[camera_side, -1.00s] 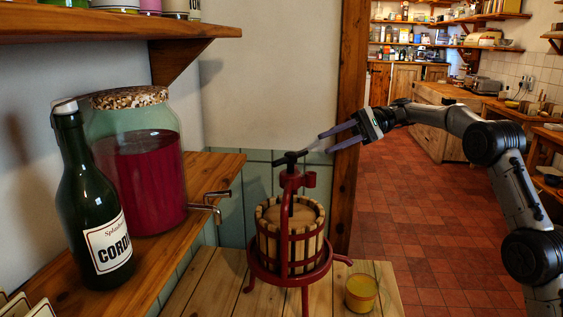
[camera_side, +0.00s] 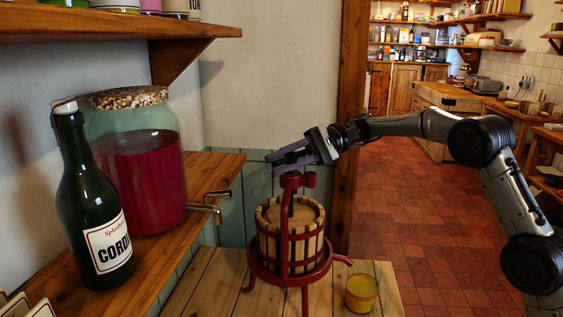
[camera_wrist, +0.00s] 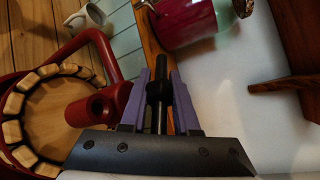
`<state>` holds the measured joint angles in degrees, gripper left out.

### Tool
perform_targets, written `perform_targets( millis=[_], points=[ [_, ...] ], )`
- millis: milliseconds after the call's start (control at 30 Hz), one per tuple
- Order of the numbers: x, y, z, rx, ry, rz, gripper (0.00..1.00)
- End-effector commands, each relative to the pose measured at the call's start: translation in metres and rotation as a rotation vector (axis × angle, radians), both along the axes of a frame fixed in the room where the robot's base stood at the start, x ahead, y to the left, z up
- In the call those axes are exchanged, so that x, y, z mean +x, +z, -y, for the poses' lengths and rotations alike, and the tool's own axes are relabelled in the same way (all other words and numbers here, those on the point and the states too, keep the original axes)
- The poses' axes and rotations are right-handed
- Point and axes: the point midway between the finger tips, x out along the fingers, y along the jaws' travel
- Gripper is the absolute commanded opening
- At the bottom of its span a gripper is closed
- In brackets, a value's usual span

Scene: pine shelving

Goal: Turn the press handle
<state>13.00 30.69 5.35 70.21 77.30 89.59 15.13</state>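The fruit press (camera_side: 290,235) has a red metal frame and a slatted wooden basket. It stands on the light wooden tabletop. Its dark handle bar (camera_wrist: 161,68) lies between my gripper's two purple fingers in the wrist view, with a thicker black collar on it. My gripper (camera_side: 275,158) is at the top of the press in the side view, reaching in from the right, and hides most of the handle there. The fingers (camera_wrist: 158,82) are apart, one on each side of the bar. I cannot tell whether either finger touches it.
A yellow glass (camera_side: 361,293) stands right of the press. A dark green bottle (camera_side: 92,200) and a large jar of red liquid (camera_side: 140,175) stand on the left shelf. Metal spigots (camera_side: 208,204) jut toward the press. A wall shelf (camera_side: 90,28) hangs above.

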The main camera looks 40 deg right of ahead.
Motion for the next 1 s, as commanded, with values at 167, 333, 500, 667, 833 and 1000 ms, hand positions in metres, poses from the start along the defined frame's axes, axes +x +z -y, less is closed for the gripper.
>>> perform_targets(
  millis=[167,333,500,667,833,1000],
  points=[
    [-0.0001,0.0002,-0.0001,0.000,0.000,0.000,0.29],
    [-0.0001,0.0002,0.0000,0.001,0.001,0.000,0.00],
    [-0.0001,0.0002,0.0001,0.001,0.001,0.000,0.00],
    [0.0000,0.0002,0.0001,0.001,0.009,0.000,0.00],
    [-0.0004,0.0003,-0.0006,0.003,0.092,0.002,0.00],
    [-0.0028,0.0007,-0.0015,0.003,0.216,0.003,0.00]
  ],
)
